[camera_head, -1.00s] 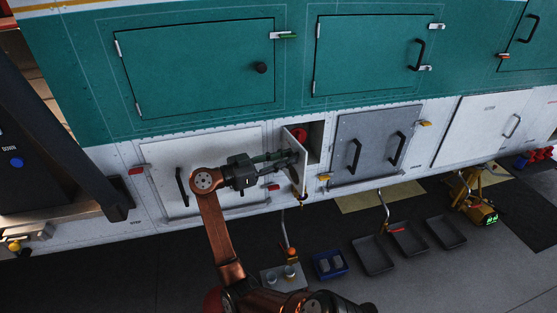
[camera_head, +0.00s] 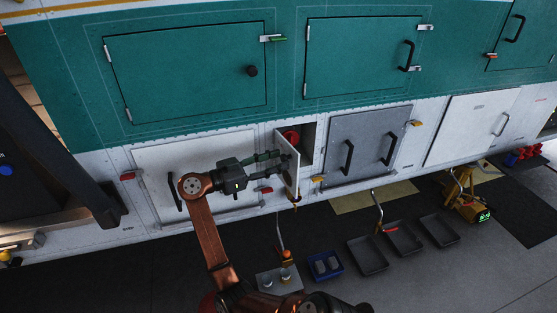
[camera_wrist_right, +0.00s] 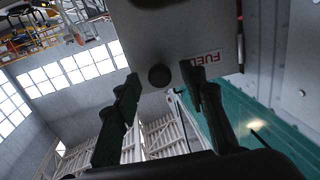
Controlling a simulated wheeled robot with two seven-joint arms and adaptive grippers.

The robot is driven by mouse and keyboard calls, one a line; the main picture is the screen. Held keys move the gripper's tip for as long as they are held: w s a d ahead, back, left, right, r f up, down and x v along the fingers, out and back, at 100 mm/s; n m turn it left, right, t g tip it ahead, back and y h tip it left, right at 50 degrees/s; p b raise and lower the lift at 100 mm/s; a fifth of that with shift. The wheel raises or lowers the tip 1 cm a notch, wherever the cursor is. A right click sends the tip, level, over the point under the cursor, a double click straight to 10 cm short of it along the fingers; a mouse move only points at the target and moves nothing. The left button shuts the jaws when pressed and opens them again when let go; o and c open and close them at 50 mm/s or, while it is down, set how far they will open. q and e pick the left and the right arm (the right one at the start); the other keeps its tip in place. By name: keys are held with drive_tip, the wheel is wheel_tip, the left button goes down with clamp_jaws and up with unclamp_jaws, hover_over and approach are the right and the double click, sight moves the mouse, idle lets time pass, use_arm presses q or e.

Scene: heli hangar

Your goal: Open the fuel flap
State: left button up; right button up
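The fuel flap (camera_head: 289,172) is a small white door in the white lower band of the helicopter's side. It stands swung out from its opening, and a red round part (camera_head: 291,136) shows inside. My right gripper (camera_head: 282,160) is on the flap's left, outer-face side. In the right wrist view, the flap (camera_wrist_right: 195,28) carries a red "FUEL" label and a dark round knob (camera_wrist_right: 159,76). My right gripper's fingers (camera_wrist_right: 160,70) are spread on either side of the knob in the picture; I cannot tell whether they touch it. My left gripper is not in view.
A grey panel with two handles (camera_head: 370,145) is right of the opening. A white panel (camera_head: 200,160) lies behind my right arm. Teal doors (camera_head: 185,70) are above. Trays (camera_head: 367,256) and a blue bin (camera_head: 326,265) stand on the floor below.

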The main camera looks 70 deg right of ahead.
drive_tip(key=v, duration=1.1)
drive_tip(key=shift+w, duration=0.1)
